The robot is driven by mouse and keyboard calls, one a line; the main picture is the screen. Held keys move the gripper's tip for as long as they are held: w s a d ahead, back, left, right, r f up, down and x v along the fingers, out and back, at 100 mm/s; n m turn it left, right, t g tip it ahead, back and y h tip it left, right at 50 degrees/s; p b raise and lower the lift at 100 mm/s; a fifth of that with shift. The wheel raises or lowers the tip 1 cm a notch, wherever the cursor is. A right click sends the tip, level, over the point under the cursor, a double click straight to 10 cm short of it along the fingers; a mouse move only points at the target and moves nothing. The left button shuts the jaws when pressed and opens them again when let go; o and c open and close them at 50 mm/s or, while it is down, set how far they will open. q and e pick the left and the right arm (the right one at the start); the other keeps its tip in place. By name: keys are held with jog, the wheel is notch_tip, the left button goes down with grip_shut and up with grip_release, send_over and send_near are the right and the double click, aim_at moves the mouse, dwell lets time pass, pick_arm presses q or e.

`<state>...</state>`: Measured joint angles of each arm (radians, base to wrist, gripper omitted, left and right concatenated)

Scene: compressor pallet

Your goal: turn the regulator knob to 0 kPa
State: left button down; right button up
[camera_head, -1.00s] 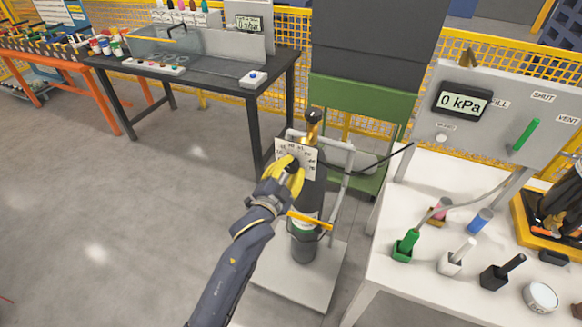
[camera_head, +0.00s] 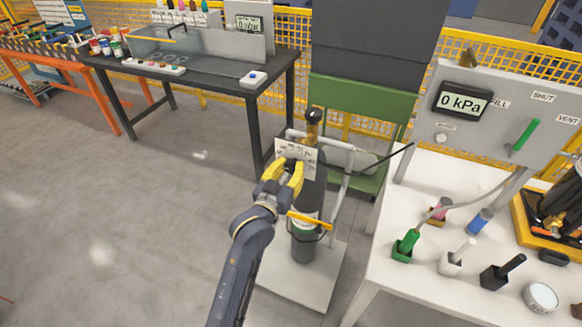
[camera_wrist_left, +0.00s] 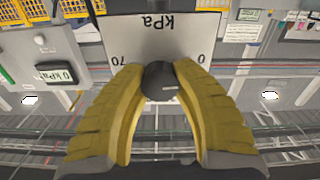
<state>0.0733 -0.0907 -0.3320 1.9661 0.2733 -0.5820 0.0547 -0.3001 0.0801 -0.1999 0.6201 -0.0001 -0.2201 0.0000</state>
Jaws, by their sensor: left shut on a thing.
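The regulator knob (camera_wrist_left: 160,80) is a dark round knob in front of a pale scale plate (camera_wrist_left: 150,38), which also shows in the head view (camera_head: 300,155). The plate carries an upside-down "kPa", with "70" at left and "0" at right in the wrist view. A short pale mark on the knob lies nearly level and towards the right. My left gripper (camera_wrist_left: 160,84) has its yellow fingers shut on the knob from both sides; it also shows in the head view (camera_head: 290,174). The display (camera_head: 463,102) reads "0 kPa". My right gripper is not in view.
A dark gas cylinder (camera_head: 310,205) stands behind the plate on a pale trolley (camera_head: 300,283). A white table (camera_head: 405,283) at right holds several coloured handled parts. A dark bench (camera_head: 220,65) stands at the back left. The grey floor at left is clear.

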pick_arm(q)
jog(key=shift+r+n, duration=0.1)
jog(key=shift+n, duration=0.9)
jog(key=c, duration=0.9)
grip_release()
jog(key=v, duration=1.2)
